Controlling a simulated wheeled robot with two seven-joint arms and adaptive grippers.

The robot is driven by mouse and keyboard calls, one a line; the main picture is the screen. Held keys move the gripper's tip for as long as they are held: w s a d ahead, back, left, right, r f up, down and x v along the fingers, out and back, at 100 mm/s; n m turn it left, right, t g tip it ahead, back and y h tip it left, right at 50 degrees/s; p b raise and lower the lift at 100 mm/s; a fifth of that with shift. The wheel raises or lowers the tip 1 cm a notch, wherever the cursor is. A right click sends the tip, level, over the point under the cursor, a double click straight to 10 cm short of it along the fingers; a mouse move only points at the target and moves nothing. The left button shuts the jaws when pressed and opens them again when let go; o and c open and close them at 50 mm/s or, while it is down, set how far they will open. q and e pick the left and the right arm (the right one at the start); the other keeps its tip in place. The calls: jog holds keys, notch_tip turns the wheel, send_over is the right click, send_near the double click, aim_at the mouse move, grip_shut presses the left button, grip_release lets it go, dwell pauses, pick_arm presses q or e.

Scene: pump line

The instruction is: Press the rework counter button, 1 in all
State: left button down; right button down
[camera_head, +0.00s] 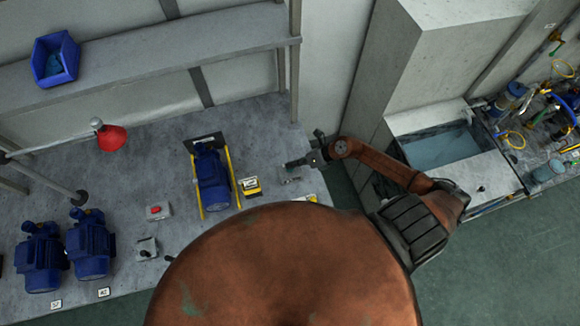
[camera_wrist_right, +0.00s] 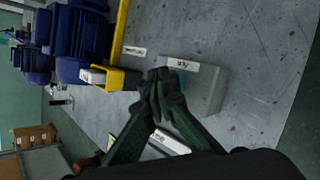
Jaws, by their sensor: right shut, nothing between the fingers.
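A grey box (camera_wrist_right: 208,92) with a white label (camera_wrist_right: 182,65) sits on the bench in the right wrist view. A teal button (camera_wrist_right: 181,77) on it is partly hidden behind my fingertips; the label is too small to read surely. My right gripper (camera_wrist_right: 163,82) is shut and empty, its fingertips at the button. Whether they touch it I cannot tell. In the head view my right gripper (camera_head: 293,164) is over the bench's right end, and the box is hardly distinguishable there. My left gripper is not in view.
A blue pump (camera_head: 211,182) stands in a yellow-sided holder, with a small yellow bin (camera_head: 250,187) beside it. A red-button box (camera_head: 157,212), a black-knobbed box (camera_head: 147,247) and more blue pumps (camera_head: 90,243) stand left.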

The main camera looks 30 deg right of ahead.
jog(key=shift+r+p, duration=0.65)
jog(key=shift+r, duration=0.2)
notch_tip(320, 180, up, 5)
jog(key=p, duration=0.4)
jog(key=shift+r, duration=0.1)
jog(key=shift+s, duration=0.1)
dwell(0.5)
